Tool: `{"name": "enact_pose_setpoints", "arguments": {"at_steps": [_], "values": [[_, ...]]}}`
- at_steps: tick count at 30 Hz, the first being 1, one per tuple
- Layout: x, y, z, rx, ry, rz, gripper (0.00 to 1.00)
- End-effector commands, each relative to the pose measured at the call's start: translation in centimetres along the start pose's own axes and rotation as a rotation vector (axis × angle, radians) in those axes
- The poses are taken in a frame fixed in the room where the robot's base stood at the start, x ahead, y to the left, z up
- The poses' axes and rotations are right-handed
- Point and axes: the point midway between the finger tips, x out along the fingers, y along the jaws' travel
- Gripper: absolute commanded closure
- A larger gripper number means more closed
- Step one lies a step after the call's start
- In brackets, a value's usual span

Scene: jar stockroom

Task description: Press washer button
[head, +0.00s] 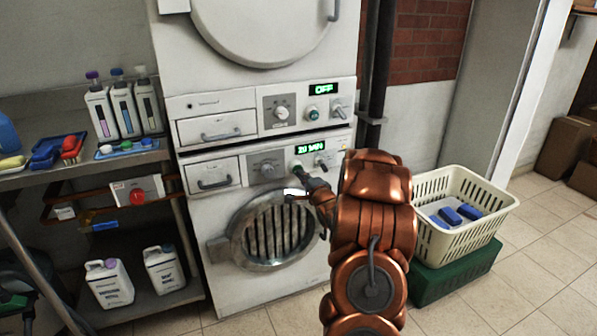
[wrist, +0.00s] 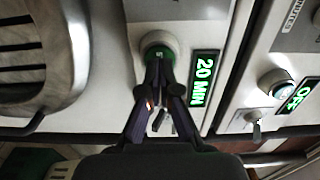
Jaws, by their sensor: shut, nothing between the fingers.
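Two white machines are stacked. The lower machine (head: 223,285) has a round barred door (head: 272,232) and a lit display (head: 311,147) reading 20 MIN, which also shows in the wrist view (wrist: 204,80). Its green button (wrist: 157,46) sits in a pale round rim beside the display. My gripper (wrist: 158,66) is shut and empty, its fingertips in front of the green button and covering part of it. They look very close to it or touching; I cannot tell which. In the head view my gripper (head: 311,184) is low at this panel, partly hidden by my arm.
The upper machine (head: 230,80) has a display (head: 324,89) reading OFF and its own button (head: 313,115). A cream basket (head: 470,240) with blue items stands on a green crate (head: 455,275) at right. A shelf (head: 25,180) with bottles stands at left.

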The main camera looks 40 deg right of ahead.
Motion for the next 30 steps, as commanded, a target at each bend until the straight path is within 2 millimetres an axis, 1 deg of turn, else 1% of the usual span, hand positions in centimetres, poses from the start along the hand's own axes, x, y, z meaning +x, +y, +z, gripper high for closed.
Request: {"name": "enact_pose_setpoints", "arguments": {"at_steps": [6,30], "values": [[-1.5,0.1,-0.1,0.003,0.003,0.005,1.00],[-6.6,-0.1,-0.1,0.001,0.002,0.002,1.00]]}}
